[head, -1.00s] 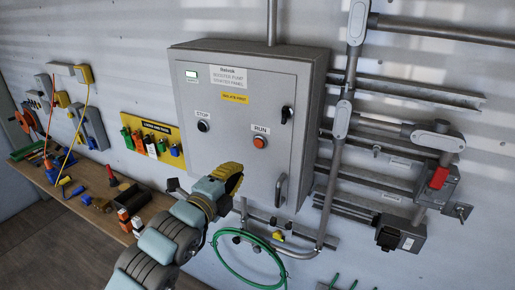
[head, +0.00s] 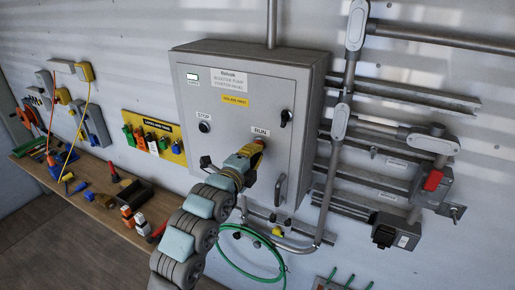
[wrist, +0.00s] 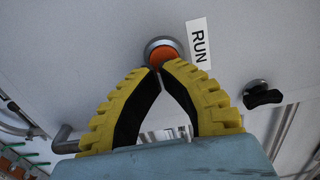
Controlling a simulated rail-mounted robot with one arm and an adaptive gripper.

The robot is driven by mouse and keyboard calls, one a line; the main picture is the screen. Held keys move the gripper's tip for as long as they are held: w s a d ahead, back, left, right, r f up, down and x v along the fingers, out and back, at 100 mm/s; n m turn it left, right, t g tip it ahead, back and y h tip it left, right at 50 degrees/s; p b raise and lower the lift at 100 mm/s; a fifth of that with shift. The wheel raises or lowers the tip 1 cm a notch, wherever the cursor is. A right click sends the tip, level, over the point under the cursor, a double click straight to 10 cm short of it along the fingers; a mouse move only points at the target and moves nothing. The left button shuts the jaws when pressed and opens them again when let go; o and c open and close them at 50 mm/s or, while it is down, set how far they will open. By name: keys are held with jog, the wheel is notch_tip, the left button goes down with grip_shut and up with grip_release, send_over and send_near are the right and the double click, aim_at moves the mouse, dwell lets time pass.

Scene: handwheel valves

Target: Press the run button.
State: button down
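The orange-red RUN button (head: 261,141) is on the front of the grey starter panel (head: 235,120), just under its RUN label. In the wrist view the button (wrist: 163,54) sits in a round metal ring beside the label. My gripper (head: 255,149) is at the button in the head view and covers its lower part. In the wrist view my gripper's yellow and black fingers (wrist: 159,70) meet at the tips, with nothing between them. The tips overlap the button's lower edge. I cannot tell whether they touch or press it.
The black STOP button (head: 204,127) is left of RUN. A black rotary switch (head: 286,117) and a door handle (head: 280,188) are to the right. A workbench (head: 85,208) with tools is at the left.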

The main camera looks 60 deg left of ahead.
jog(key=shift+w+a, duration=0.15)
jog(key=shift+w, duration=0.1)
jog(key=shift+b, duration=0.3)
jog(key=b+x, duration=0.1)
jog(key=b, duration=0.2)
jog(key=shift+w+a+f+b, duration=0.1)
jog(key=shift+w+a+b, duration=0.1)
jog(key=shift+w+b, duration=0.2)
jog(key=shift+s, duration=0.1)
jog(key=b+v, duration=0.3)
jog(key=v, duration=1.1)
dwell(0.3)
jog(key=shift+r, duration=0.2)
dwell(0.6)
